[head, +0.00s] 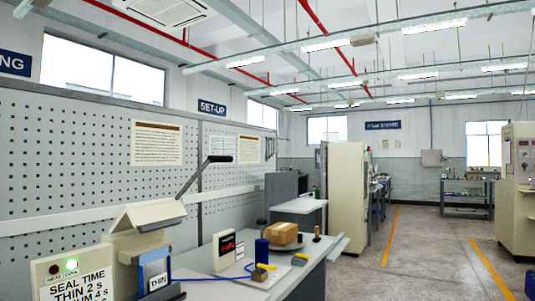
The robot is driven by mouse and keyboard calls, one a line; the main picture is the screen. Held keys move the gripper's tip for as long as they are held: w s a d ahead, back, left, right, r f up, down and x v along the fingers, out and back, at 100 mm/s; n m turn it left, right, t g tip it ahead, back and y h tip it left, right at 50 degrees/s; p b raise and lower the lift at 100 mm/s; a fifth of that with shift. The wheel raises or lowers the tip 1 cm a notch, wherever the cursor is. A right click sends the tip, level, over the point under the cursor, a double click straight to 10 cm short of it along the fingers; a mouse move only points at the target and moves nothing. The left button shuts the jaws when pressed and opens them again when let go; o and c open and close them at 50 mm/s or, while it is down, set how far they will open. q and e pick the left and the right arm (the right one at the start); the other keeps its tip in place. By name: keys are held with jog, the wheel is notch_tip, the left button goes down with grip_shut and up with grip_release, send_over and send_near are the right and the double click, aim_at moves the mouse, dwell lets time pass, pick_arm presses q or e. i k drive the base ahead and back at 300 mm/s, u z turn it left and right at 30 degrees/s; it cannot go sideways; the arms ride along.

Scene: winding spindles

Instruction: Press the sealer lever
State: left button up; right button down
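A cream sealer (145,216) stands on the bench at the lower left. Its grey lever (191,180) slants up to the right and ends in a black handle (220,159). The lever is raised, well above the bench. A blue holder (153,265) with a white label reading THIN is at the sealer's front. Neither of my grippers is in view.
The bench (300,270) also holds a display box with red digits (228,250), a dark blue cylinder (262,251) and a cardboard box on a round plate (284,234). A perforated panel (60,150) stands behind. Open floor (420,260) lies to the right.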

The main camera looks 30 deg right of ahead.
aim_at(149, 216)
jog(key=z, duration=0.9)
jog(key=k, duration=1.15)
jog(key=z, duration=0.85)
jog(key=i, duration=1.9)
jog(key=u, duration=1.55)
jog(key=i, duration=0.5)
jog(key=u, duration=0.55)
